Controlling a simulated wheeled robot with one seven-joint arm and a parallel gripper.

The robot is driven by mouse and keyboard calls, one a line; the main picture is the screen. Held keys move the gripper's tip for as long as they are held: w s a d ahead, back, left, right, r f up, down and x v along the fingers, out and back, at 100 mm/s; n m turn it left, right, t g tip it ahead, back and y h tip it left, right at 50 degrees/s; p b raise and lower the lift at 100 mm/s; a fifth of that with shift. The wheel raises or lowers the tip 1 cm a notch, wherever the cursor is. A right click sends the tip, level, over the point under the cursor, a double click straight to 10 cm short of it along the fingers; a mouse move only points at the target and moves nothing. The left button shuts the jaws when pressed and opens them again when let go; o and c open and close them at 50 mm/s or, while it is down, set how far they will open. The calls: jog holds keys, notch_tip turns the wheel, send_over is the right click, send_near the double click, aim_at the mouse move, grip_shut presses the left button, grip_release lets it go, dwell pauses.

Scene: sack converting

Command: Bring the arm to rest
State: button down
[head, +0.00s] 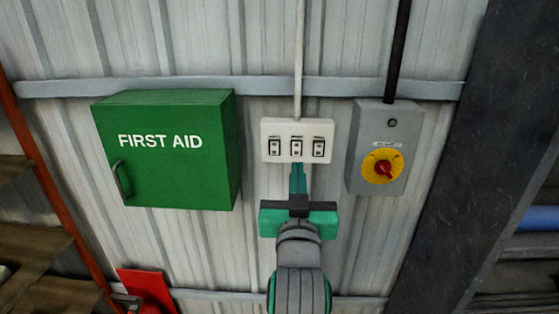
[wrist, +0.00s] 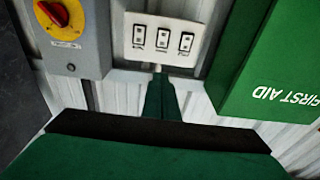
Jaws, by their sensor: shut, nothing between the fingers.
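My gripper (head: 297,168) is in front of the corrugated wall, just under a white switch plate (head: 297,140) with three rocker switches. Its teal fingers are together and hold nothing. In the wrist view the shut fingers (wrist: 160,82) point at the lower edge of the switch plate (wrist: 163,40). Whether the fingertips touch the plate or stop short of it, I cannot tell. My arm reaches up from the bottom of the head view.
A green first aid box (head: 168,165) hangs left of the plate. A grey isolator box (head: 385,148) with a red and yellow rotary knob (head: 383,168) is on the right. A dark steel column (head: 465,130) stands farther right. A red object (head: 147,290) is low at left.

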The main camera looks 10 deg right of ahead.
jog(key=s+a+f+n+y, duration=0.1)
jog(key=s+a+f, duration=0.2)
jog(key=f, duration=0.8)
jog(key=s+a+f+g+y, duration=0.1)
jog(key=s+a+f, duration=0.2)
jog(key=f, duration=0.7)
jog(key=s+a+f+n+y, duration=0.1)
jog(key=s+a+f, duration=0.2)
jog(key=f, duration=0.8)
jog(key=s+a+f, duration=0.2)
jog(key=s+f, duration=0.1)
jog(key=s, duration=0.7)
jog(key=s+a+f+g+y, duration=0.1)
jog(key=s+f, duration=0.3)
jog(key=s, duration=0.5)
jog(key=s+a+f+n+g+y, duration=0.1)
jog(key=s+a+f, duration=0.3)
jog(key=s, duration=0.6)
jog(key=shift+s, duration=0.3)
jog(key=shift+w, duration=0.1)
